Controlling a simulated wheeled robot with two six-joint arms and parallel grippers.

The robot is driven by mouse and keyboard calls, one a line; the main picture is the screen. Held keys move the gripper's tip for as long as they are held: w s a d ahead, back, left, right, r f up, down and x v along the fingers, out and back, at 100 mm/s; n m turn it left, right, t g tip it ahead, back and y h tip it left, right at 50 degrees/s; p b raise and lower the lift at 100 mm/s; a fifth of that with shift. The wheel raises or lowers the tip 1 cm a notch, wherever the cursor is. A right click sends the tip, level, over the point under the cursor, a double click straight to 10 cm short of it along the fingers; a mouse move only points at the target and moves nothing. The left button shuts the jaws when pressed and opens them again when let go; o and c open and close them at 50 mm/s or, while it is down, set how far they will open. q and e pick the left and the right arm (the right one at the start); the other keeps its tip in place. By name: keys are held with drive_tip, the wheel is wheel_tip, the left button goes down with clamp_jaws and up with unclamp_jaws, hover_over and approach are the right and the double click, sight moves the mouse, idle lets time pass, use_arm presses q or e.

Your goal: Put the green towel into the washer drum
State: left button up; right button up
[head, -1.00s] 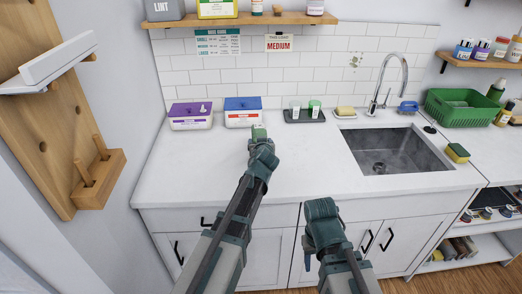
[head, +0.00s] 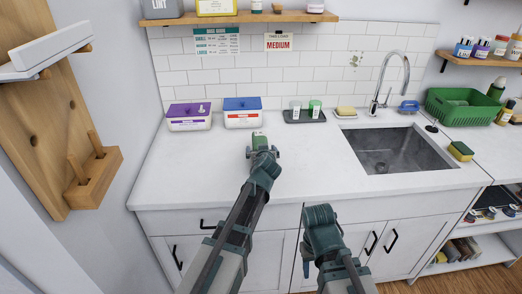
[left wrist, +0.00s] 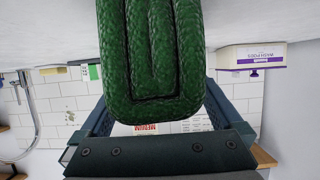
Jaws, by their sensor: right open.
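The green towel (head: 259,139) is a small folded bundle at the tip of my left gripper (head: 262,152), over the middle of the counter. The left wrist view shows the folded towel (left wrist: 152,60) large and close, between the two fingers of my left gripper (left wrist: 155,118). The left gripper appears shut on it. Whether the towel touches the counter is unclear. My right gripper (head: 320,215) is open and empty in front of the counter's front edge; its fingers are mostly hidden. The washer drum is not in view.
A purple-lidded box (head: 189,116) and a blue-lidded box (head: 243,112) stand behind the towel. A dark tray (head: 305,116) with small green-topped items is to their right. The sink (head: 398,150) and a green basket (head: 463,107) are further right. The counter's left part is clear.

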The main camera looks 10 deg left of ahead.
use_arm(q)
drive_tip(key=shift+r, duration=0.15)
drive_tip(key=p+v, duration=0.4)
drive_tip(key=v, duration=0.8)
drive_tip(key=shift+p, duration=0.4)
